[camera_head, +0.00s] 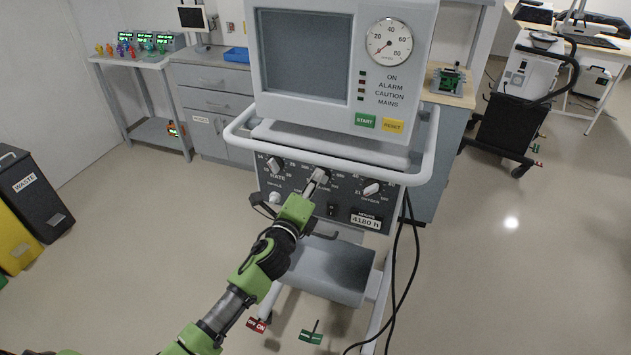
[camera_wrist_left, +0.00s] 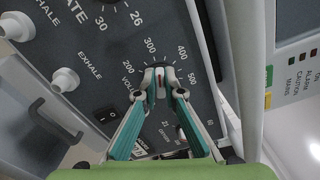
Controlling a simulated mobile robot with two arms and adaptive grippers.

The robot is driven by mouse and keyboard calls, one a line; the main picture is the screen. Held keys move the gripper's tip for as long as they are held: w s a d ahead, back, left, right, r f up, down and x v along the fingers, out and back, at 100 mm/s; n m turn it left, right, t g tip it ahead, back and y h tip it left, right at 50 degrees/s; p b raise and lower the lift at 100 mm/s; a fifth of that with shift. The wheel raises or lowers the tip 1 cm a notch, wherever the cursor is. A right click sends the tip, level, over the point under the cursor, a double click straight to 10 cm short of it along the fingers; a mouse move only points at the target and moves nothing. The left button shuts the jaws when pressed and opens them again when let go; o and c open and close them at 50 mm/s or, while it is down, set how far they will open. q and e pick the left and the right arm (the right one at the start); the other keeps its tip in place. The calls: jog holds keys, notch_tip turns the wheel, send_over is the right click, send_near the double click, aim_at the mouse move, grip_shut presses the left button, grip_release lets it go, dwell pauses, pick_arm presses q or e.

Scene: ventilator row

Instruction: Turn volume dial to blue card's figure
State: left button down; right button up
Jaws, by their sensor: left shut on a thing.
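The ventilator's control panel (camera_head: 340,200) carries rate, volume and oxygen dials. My left gripper (camera_head: 318,178) reaches the middle one from below in the head view. In the left wrist view the same gripper (camera_wrist_left: 160,88) is shut on the volume dial (camera_wrist_left: 159,72), a finger on each side. A short red mark on the dial points up, roughly between the printed 300 and 400. Figures 200 and 500 also show around it. In the head view the gripper hides most of this dial. I cannot make out a blue card. My right gripper is not in view.
The rate dial (camera_head: 273,166) and oxygen dial (camera_head: 371,188) flank the gripper closely. A white rail (camera_head: 415,178) surrounds the panel's upper edge, below the monitor (camera_head: 340,65). Cables hang at the right. A blue tray (camera_head: 237,55) lies on the back counter. Open floor lies right.

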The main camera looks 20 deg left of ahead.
pick_arm(q)
jog(key=shift+f+n, duration=0.15)
jog(key=shift+n, duration=0.85)
jog(key=c, duration=2.1)
grip_release()
jog(key=shift+c, duration=0.2)
jog(key=s, duration=1.2)
jog(key=shift+a, duration=0.35)
